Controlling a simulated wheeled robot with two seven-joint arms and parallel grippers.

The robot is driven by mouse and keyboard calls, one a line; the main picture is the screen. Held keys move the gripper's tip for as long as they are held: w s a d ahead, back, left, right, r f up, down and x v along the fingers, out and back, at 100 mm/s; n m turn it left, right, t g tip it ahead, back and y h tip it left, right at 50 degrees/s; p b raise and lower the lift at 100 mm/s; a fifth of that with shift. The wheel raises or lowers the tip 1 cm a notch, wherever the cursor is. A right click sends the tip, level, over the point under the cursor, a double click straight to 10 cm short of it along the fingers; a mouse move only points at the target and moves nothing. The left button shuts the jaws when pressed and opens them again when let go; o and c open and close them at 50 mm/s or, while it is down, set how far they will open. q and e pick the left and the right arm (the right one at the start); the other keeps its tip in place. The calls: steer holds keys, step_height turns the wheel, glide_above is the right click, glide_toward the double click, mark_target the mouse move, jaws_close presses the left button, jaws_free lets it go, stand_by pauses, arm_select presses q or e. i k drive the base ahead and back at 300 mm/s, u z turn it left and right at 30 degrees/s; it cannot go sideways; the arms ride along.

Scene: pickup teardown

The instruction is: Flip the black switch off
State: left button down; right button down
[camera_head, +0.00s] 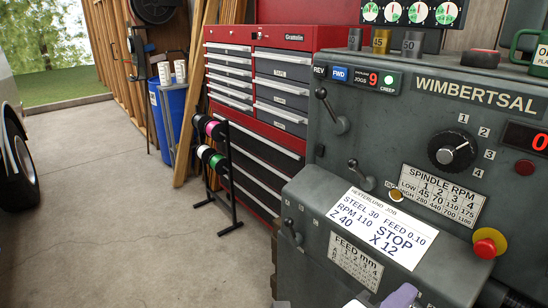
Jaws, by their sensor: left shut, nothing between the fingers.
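The grey lathe headstock (400,120) marked WIMBERTSAL fills the right side. A black rotary knob (452,150) with a white pointer sits on its front among the numbers 1 to 4. My left gripper (400,298) shows only in part at the bottom edge, pale and purple, in front of the lathe's lower front. It is shut and empty, well below the knob. My right gripper is not in view.
Levers (330,110) and a red mushroom button (489,243) on a yellow base stick out from the lathe. A red tool chest (270,120) and a black spool rack (228,170) stand left of it. The concrete floor (110,210) at left is clear.

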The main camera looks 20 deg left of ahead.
mark_target(320, 148)
steer(key=u, duration=1.35)
steer(key=i, duration=1.55)
steer(key=z, duration=1.35)
